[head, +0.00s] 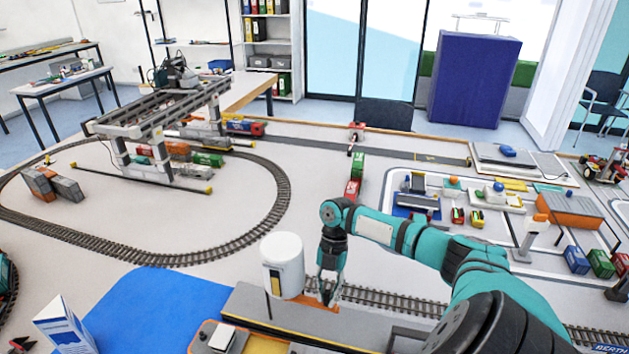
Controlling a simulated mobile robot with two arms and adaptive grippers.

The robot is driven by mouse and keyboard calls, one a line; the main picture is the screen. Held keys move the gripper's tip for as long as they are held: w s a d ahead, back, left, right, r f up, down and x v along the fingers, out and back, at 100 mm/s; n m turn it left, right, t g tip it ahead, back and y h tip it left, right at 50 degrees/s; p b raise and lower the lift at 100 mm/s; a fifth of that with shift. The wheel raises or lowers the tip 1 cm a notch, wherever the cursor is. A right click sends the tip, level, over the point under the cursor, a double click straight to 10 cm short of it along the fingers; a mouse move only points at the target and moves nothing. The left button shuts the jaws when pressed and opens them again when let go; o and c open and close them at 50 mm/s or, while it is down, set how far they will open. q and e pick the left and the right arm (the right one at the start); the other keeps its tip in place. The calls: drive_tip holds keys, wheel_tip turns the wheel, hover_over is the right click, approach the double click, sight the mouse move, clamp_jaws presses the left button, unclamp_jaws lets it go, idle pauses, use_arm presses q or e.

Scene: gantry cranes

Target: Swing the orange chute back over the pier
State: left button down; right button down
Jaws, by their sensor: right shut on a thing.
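My right gripper (328,292) comes down from my teal arm just right of a white cylindrical tower (284,265). It is shut on the orange chute (314,300), of which only a small orange strip shows low between the tower and the fingers; the gripper hides much of it. The tower stands on the long grey pier (250,304), which runs beside the blue water mat (155,305). The fingertips are low, close to the pier top and the track behind it. I cannot tell exactly which way the chute points. My left gripper is not in view.
A rail track (400,302) runs behind the pier. A white and blue carton (62,325) stands at the front left. A grey gantry crane (160,115) stands inside the track loop. Containers and small vehicles fill the right side. The board's centre is mostly clear.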

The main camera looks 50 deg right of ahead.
idle(0.4)
drive_tip(key=c, duration=1.3)
unclamp_jaws()
drive_tip(key=shift+d, duration=0.1)
drive_tip(key=v, duration=1.2)
drive_tip(key=shift+w, duration=0.1)
